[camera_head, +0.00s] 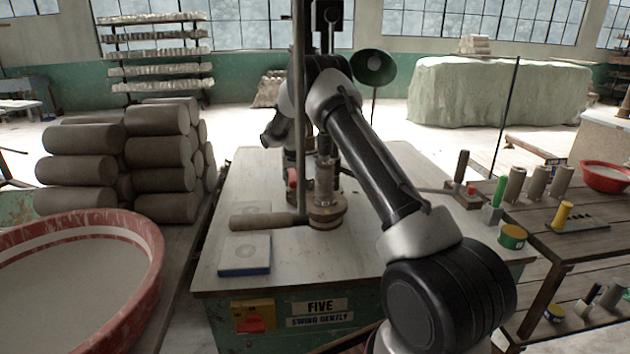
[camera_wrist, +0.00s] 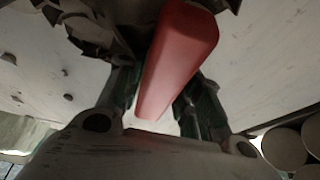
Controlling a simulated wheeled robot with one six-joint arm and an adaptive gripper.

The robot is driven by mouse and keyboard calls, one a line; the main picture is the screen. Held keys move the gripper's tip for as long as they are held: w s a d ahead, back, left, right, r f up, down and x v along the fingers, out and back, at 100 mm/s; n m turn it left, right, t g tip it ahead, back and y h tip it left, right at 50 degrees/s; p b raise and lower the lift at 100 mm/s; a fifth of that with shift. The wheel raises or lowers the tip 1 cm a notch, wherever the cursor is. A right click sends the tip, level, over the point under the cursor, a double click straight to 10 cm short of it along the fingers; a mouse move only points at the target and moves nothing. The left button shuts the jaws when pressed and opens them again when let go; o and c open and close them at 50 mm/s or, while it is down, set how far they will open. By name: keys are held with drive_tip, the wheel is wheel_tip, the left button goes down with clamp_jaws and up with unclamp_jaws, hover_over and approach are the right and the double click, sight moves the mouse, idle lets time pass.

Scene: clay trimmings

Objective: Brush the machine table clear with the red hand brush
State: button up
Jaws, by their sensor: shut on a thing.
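The machine table (camera_head: 350,262) has a pale top with a clay machine (camera_head: 324,190) and its wooden handle (camera_head: 268,221) in the middle. My gripper (camera_wrist: 165,105) is shut on the red hand brush (camera_wrist: 178,60), seen as a red handle between the two fingers. In the head view a bit of red (camera_head: 292,178), likely the same handle, shows behind the thin post; the fingers are mostly hidden there. In the wrist view small clay trimmings (camera_wrist: 68,97) lie scattered on the pale surface at left. Larger dark curled pieces (camera_wrist: 85,22) are near the brush; the bristles cannot be made out.
A thin post rises in front of the machine. Stacked clay cylinders (camera_head: 160,151) and a red basin (camera_head: 150,245) stand left. A tool bench (camera_head: 560,240) is at right.

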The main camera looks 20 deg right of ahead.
sight(295, 186)
drive_tip(key=shift+s+a, duration=0.35)
drive_tip(key=shift+s, duration=0.8)
drive_tip(key=shift+s+a, duration=0.4)
drive_tip(key=shift+s, duration=0.7)
drive_tip(key=shift+s+a, duration=0.35)
drive_tip(key=shift+s, duration=0.8)
drive_tip(key=shift+w+d, duration=0.6)
drive_tip(key=shift+w, duration=1.35)
drive_tip(key=shift+w+d, duration=0.65)
drive_tip(key=shift+w, duration=1.25)
drive_tip(key=shift+w+d, duration=0.6)
drive_tip(key=shift+w, duration=1.35)
drive_tip(key=shift+s, duration=0.1)
drive_tip(key=shift+s+a, duration=0.6)
drive_tip(key=shift+s, duration=1.3)
drive_tip(key=shift+s+a, duration=0.65)
drive_tip(key=shift+s, duration=1.25)
drive_tip(key=shift+s+a, duration=0.6)
drive_tip(key=shift+s, duration=1.3)
wheel_tip(295, 186, up, 9)
